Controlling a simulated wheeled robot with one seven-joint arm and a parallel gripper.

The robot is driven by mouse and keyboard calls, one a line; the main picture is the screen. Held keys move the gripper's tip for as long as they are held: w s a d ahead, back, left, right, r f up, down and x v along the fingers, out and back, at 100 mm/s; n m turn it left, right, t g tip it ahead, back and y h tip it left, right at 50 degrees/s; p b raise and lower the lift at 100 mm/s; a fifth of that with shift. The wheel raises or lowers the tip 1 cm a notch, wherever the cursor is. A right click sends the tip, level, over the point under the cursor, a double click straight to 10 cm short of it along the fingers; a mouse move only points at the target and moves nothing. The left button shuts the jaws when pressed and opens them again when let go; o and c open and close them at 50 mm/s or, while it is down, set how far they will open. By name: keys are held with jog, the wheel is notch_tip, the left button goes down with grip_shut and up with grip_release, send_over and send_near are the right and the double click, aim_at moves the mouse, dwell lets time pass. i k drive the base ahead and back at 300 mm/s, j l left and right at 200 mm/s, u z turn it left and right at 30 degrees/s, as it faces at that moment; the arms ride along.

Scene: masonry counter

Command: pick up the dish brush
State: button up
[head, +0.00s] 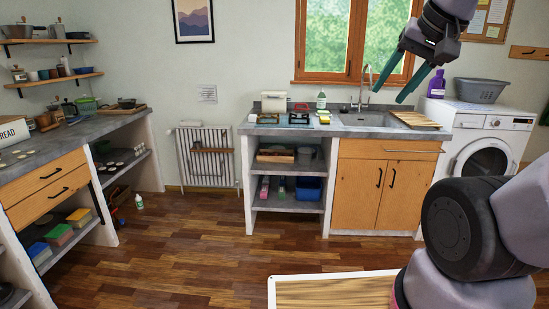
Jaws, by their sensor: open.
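I cannot make out the dish brush for certain in the head view. Small dark items (344,108) stand at the back left of the sink (370,119), too small to tell what they are. My gripper (381,95) is raised at the upper right, in front of the window and sink wall as seen from here. Its two green fingers are apart with nothing between them, pointing down and left. It touches nothing that I can see.
A washing machine (511,122) with a grey basin stands right. A pale-edged wooden top (335,293) is close in front. The middle floor (200,240) is clear.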

aim_at(295, 108)
jog(key=i, duration=2.15)
jog(key=i+u, duration=0.15)
jog(key=i, duration=0.25)
jog(key=i+l+u, duration=0.2)
jog(key=i, duration=0.25)
jog(key=i+l+u, duration=0.15)
jog(key=i, duration=0.25)
jog(key=i+l+u, duration=0.15)
jog(key=i, duration=0.25)
